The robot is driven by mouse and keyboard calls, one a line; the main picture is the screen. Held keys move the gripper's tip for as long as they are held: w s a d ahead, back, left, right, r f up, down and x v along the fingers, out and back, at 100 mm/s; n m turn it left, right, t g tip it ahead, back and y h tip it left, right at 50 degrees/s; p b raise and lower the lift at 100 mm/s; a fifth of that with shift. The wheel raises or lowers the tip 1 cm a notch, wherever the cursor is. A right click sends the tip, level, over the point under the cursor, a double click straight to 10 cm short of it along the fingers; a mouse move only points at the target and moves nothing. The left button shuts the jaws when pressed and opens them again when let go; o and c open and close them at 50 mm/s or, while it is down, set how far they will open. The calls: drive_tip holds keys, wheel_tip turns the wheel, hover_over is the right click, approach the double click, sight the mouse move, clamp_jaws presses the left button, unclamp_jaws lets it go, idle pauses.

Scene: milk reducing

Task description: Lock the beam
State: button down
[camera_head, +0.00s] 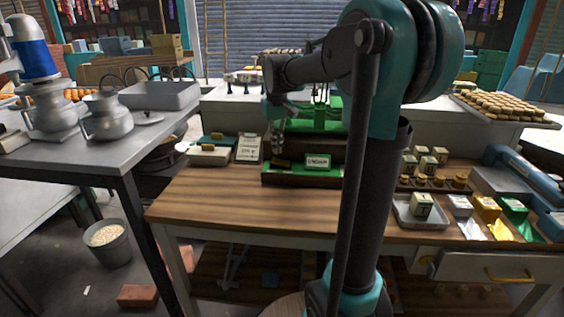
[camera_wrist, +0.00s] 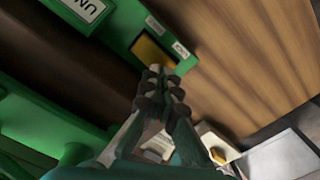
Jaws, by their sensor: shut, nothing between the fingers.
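A green balance (camera_head: 322,112) stands at the back of the wooden table, partly hidden by my arm. In front is its green base (camera_head: 275,178), with a white label (camera_head: 318,161) whose text looks like "UN...". A yellow-brown piece (camera_head: 284,163) sits at the base's left. In the wrist view, a yellow piece (camera_wrist: 150,48) lies in a green-framed recess beside small white labels (camera_wrist: 181,49). My gripper (camera_wrist: 161,76) is shut and empty, with its fingertips close to the yellow piece. I cannot tell whether they touch. In the head view my gripper (camera_head: 278,143) is above the base. The beam itself is not clear.
A metal tray (camera_head: 405,221) with a small carton (camera_head: 421,206) stands to the right, beside several packets. The table front (camera_head: 245,210) is clear.

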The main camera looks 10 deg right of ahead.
sight(277, 160)
drive_tip(key=shift+f, duration=1.65)
idle(1.0)
drive_tip(key=shift+r, duration=3.55)
